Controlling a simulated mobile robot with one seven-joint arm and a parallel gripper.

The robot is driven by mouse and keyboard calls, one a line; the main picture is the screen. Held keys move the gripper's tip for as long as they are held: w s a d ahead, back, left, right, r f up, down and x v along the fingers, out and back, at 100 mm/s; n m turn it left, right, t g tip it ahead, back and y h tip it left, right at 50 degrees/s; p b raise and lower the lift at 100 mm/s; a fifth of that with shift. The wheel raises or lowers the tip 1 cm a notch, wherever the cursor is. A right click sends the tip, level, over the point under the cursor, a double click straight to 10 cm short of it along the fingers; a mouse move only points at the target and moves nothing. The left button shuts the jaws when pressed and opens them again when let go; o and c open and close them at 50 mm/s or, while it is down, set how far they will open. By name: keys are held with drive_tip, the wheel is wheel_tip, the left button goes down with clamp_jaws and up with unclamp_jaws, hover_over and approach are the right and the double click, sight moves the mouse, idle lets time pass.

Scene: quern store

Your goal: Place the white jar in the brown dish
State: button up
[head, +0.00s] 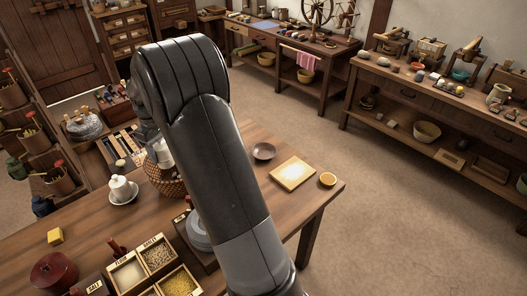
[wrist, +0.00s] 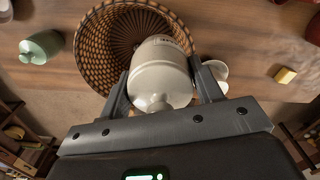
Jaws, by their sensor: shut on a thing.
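The white jar (wrist: 160,68) is cream-white with a knobbed lid and dark lettering. My gripper (wrist: 160,78) is shut on it, one finger on each side, in the wrist view. The jar is over or beside a woven basket (wrist: 92,50); its height above the table I cannot judge. In the head view part of the white jar (head: 164,155) shows left of my arm, near the basket (head: 168,182); my fingers are mostly hidden there. The brown dish (head: 264,151), round, shallow and empty-looking, stands on the table right of my arm.
A lidded white pot on a saucer (head: 123,198) stands left of the basket. Grain boxes (head: 127,273) are in front.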

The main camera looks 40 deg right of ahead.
drive_tip(key=s+d+m, duration=0.2)
drive_tip(key=d+m, duration=0.1)
drive_tip(key=d, duration=0.9)
drive_tip(key=s+d+m, duration=0.2)
drive_tip(key=d+m, duration=0.2)
drive_tip(key=d, duration=0.8)
drive_tip(key=s+d+m, duration=0.3)
drive_tip(key=s+d, duration=0.3)
drive_tip(key=d, duration=0.3)
drive_tip(key=s+d+m, duration=0.3)
drive_tip(key=s+d, duration=0.3)
drive_tip(key=d, duration=0.3)
hover_over(264, 154)
wheel_tip(264, 154, down, 12)
drive_tip(key=shift+a+f, duration=0.1)
drive_tip(key=shift+f, duration=1.9)
drive_tip(key=shift+f, duration=0.15)
drive_tip(key=o, duration=1.2)
